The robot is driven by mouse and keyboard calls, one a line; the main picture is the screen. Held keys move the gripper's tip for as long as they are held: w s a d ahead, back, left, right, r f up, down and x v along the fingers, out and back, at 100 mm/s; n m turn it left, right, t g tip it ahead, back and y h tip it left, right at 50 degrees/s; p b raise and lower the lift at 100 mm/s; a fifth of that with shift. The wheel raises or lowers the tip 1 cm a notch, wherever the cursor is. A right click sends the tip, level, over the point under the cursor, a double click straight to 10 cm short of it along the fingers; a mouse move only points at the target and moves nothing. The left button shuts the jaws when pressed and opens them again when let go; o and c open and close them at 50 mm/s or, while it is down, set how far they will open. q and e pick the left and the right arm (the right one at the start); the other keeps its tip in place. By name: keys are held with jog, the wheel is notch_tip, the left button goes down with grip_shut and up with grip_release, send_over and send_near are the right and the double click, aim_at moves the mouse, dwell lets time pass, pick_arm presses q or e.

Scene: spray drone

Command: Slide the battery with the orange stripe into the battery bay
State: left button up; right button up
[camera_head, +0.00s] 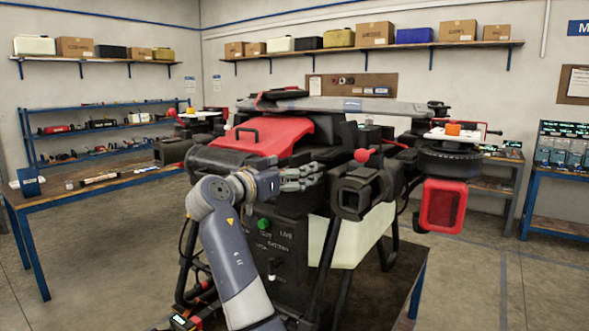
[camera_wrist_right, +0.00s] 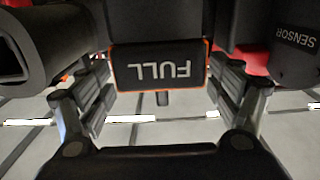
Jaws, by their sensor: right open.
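A black block marked "FULL" with thin orange edges (camera_wrist_right: 160,68), which looks like the battery, faces me in the right wrist view, its lettering upside down. It sits within the drone's black body; how deep it is in the bay I cannot tell. My right gripper (camera_wrist_right: 158,88) is open, one finger on each side of the block, with gaps at both sides. In the head view my right gripper (camera_head: 300,177) is at the drone's (camera_head: 275,135) near side, and the battery is hidden there. My left gripper is not in view.
A black panel with a green button (camera_head: 263,224) is below my gripper. A black camera-like housing (camera_head: 362,190) is close on the right. A red and black item with a lit display (camera_head: 183,321) is at the bottom edge. A workbench (camera_head: 60,200) stands left.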

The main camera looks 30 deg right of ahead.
jog(key=v, duration=1)
jog(key=shift+s+a+r, duration=0.15)
jog(key=shift+a+r, duration=0.05)
jog(key=shift+a, duration=0.05)
